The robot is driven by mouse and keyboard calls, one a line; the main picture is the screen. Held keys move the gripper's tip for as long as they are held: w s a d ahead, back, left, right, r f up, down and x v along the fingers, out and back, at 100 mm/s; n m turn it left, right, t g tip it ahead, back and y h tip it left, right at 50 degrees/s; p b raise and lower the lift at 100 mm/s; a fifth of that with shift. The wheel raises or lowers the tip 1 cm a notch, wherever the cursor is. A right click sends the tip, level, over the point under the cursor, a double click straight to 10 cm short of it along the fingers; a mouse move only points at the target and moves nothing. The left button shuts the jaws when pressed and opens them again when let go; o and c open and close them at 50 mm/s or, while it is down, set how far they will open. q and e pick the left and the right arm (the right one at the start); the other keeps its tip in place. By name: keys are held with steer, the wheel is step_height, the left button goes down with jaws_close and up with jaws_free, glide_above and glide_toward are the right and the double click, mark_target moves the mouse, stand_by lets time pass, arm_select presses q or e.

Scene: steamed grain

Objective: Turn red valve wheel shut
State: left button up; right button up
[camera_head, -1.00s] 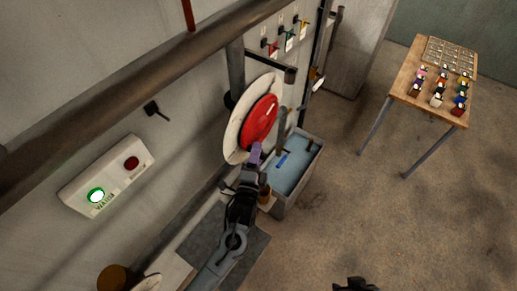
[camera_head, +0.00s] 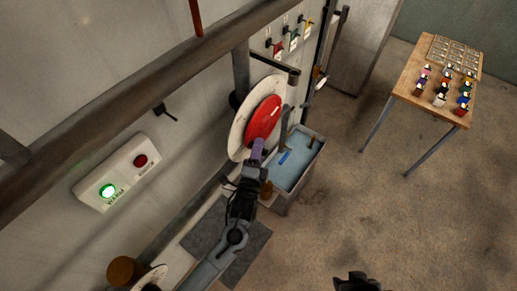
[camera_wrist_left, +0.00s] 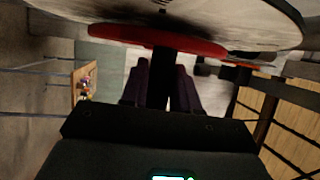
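The red valve wheel (camera_head: 263,119) is a red disc in front of a larger pale round plate (camera_head: 239,138) by the wall. My left gripper (camera_head: 257,150) has purple fingers and is at the wheel's lower edge. In the left wrist view the wheel's red rim (camera_wrist_left: 205,47) crosses the top. A dark post runs down from it between the two fingers of my left gripper (camera_wrist_left: 163,88). Whether the fingers press on the post is too dark to tell. My right gripper (camera_head: 357,282) shows only as a dark part at the bottom edge; its fingers are unclear.
A basin of bluish water (camera_head: 290,170) stands close right of my left gripper. A control box (camera_head: 118,172) with a lit green and a red button is on the wall. A thick pipe (camera_head: 130,97) crosses above. A wooden table (camera_head: 408,82) with small figures stands far right; floor between is clear.

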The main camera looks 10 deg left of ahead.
arm_select(q)
steer(key=o, duration=0.4)
steer(key=shift+w+d+r, duration=0.1)
steer(key=shift+w+r, duration=0.05)
steer(key=shift+r, duration=0.15)
steer(key=shift+f, duration=0.15)
steer(key=shift+s+f, duration=0.1)
steer(key=shift+s, duration=0.15)
steer(key=b+v, duration=0.2)
steer(key=v, duration=0.8)
steer(key=shift+s, duration=0.2)
steer(key=shift+c, duration=0.6)
